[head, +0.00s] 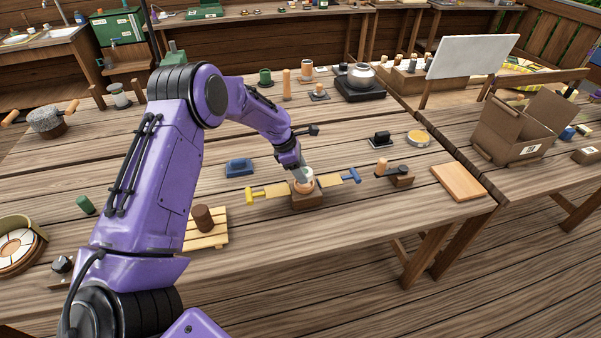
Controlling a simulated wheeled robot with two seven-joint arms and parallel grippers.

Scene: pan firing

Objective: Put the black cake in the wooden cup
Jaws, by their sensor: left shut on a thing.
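My left gripper (304,175) points down over a small round tan-orange cup (304,187) on a brown wooden block (308,202). Its fingertips are at the cup's mouth. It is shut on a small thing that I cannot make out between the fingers. I cannot tell whether that thing is the black cake, or whether it touches the cup. A dark brown cylinder (203,218) stands upright on a slatted wooden pallet (207,238), left of the gripper. My right gripper is not in view.
A yellow-handled tool (268,192) and a blue-handled tool (345,177) flank the block. A blue tray (239,168) lies behind left. A wooden board (458,182) lies right, near the front edge. The tabletop in front of the block is clear.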

